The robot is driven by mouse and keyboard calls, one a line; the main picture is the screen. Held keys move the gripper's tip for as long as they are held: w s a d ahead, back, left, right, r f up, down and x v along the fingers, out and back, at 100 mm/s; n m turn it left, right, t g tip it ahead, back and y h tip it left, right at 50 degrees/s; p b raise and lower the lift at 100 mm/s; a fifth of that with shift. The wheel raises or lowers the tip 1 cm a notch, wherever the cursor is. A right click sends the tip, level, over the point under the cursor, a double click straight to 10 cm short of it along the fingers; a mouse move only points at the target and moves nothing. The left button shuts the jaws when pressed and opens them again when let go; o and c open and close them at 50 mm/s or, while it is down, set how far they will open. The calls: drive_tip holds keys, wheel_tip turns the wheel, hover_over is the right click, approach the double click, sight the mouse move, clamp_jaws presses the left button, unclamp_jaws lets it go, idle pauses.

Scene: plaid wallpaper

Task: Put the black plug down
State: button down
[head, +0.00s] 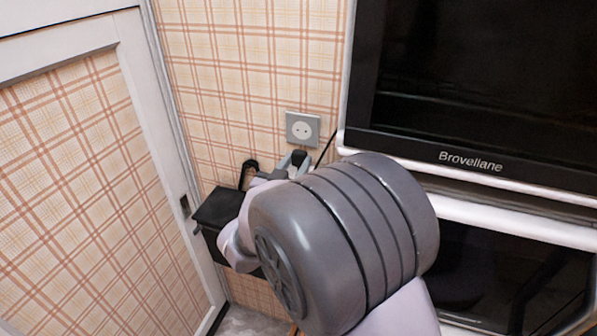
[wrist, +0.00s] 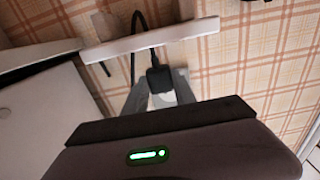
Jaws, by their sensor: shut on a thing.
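The black plug (head: 299,157) is held between the grey fingertips of my gripper (head: 292,163), just below the wall socket and apart from it as far as I can tell. In the wrist view the plug (wrist: 159,78) sits between the fingertips (wrist: 158,92), with its black cord running up from it. My gripper is shut on the plug. The plug's pins cannot be made out. The grey wall socket (head: 302,130) with its round face shows empty on the plaid wall. My arm hides much of the space below the plug in the head view.
A large black television (head: 470,90) stands on the right, above a white-edged stand (head: 500,222) with a dark front. A white-framed plaid door (head: 90,190) is on the left. In the wrist view a white bar (wrist: 185,32) lies near the cord. Little floor (head: 248,322) shows.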

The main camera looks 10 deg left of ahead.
wheel_tip(320, 180, down, 2)
drive_tip(key=shift+f+b, duration=0.25)
drive_tip(key=shift+b, duration=0.1)
drive_tip(key=shift+r, duration=0.2)
drive_tip(key=shift+f+b, duration=0.4)
drive_tip(key=shift+f, duration=0.1)
drive_tip(key=shift+f, duration=0.15)
drive_tip(key=c, duration=1)
unclamp_jaws()
